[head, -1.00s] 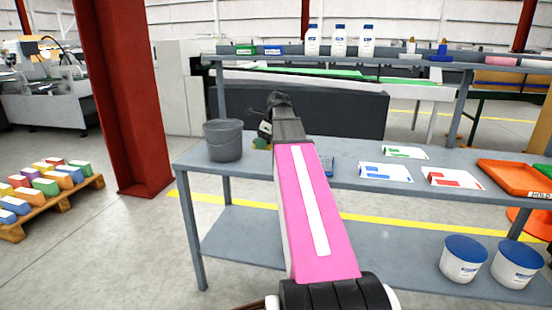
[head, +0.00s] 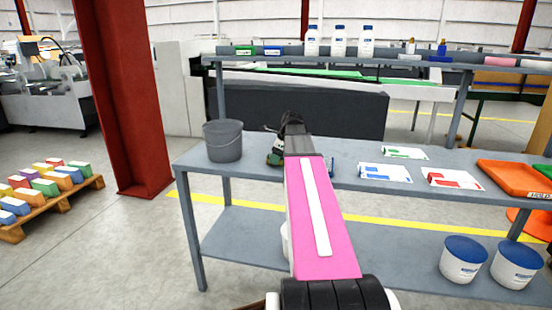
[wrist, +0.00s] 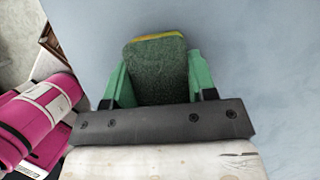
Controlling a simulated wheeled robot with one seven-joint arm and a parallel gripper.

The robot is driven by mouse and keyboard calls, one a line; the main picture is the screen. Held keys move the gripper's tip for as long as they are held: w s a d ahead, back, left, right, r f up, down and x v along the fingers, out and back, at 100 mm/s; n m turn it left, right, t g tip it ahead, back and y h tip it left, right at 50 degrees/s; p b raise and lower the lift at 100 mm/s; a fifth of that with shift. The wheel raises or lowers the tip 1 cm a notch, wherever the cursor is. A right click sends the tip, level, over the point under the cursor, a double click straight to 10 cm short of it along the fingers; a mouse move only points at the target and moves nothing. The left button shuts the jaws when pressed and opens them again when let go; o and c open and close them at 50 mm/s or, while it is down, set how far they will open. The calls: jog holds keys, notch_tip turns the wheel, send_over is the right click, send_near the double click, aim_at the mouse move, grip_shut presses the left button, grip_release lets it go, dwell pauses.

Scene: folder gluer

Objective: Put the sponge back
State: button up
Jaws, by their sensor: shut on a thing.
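The sponge (wrist: 156,72), dark green with a yellow edge at its far end, shows in the wrist view between the two green fingers of my gripper (wrist: 157,80). The fingers are shut on its sides. In the head view my gripper (head: 275,157) is over the table left of centre, mostly hidden behind my own arm; the sponge cannot be made out there. A grey bucket (head: 223,141) stands on the table to the left of my gripper, apart from it.
The grey table (head: 340,180) also holds several flat cartons (head: 385,172) and an orange tray (head: 515,178) at right. A raised shelf (head: 300,57) behind carries white bottles (head: 340,40). Two lidded tubs (head: 462,260) stand on the lower shelf. A red column (head: 118,100) is at left.

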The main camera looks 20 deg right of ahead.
jog(key=o, duration=1)
jog(key=shift+f, duration=0.1)
jog(key=shift+c, duration=0.2)
jog(key=v, duration=1.2)
